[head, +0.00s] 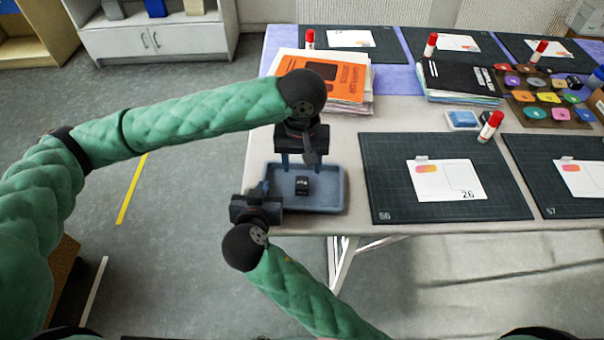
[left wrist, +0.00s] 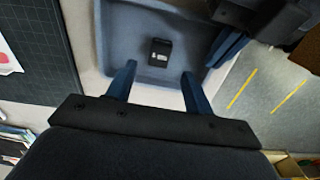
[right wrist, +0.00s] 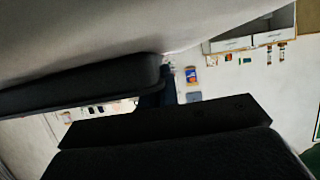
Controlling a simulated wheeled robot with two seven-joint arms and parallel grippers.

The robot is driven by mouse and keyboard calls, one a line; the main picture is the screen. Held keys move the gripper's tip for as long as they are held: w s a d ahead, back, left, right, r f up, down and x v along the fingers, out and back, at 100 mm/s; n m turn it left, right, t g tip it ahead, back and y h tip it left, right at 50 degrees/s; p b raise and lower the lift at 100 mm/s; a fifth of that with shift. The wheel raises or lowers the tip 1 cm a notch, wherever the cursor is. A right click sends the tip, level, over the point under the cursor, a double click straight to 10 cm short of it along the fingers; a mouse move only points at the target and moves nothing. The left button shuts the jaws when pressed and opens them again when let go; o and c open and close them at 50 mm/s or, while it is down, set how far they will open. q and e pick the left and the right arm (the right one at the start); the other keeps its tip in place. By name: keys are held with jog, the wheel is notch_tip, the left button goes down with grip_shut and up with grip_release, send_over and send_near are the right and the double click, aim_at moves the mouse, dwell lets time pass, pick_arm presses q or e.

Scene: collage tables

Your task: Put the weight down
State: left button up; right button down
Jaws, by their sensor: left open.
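The weight, a small black block with a pale label, lies in the blue-grey tray (head: 334,202). It shows in the head view (head: 302,187) and the left wrist view (left wrist: 160,52). My left gripper (head: 300,165) is open above the tray, its blue fingers pointing down and apart from the weight; in the left wrist view nothing is between the fingertips (left wrist: 158,75). My right gripper (head: 266,188) is at the tray's left wall. Its fingers lie close together there, and I cannot tell whether they pinch the rim. The right wrist view shows the tray's dark edge (right wrist: 80,88) beside them.
A dark cutting mat (head: 385,180) with a white card (head: 445,182) lies right of the tray. A book stack with an orange cover (head: 325,75) stands behind my left gripper. A glue stick (head: 490,127) and colored pieces are further right. The table's front edge is close to the tray.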

aim_at(302, 183)
pick_arm(q)
notch_tip(302, 183, up, 6)
dwell(0.4)
pick_arm(e)
jog(key=c, duration=1.6)
grip_release()
jog(key=shift+s+r, duration=0.1)
jog(key=shift+s, duration=0.35)
pick_arm(q)
jog(key=shift+f+b, duration=0.5)
jog(key=shift+b, duration=0.05)
pick_arm(e)
jog(key=shift+v, duration=3.45)
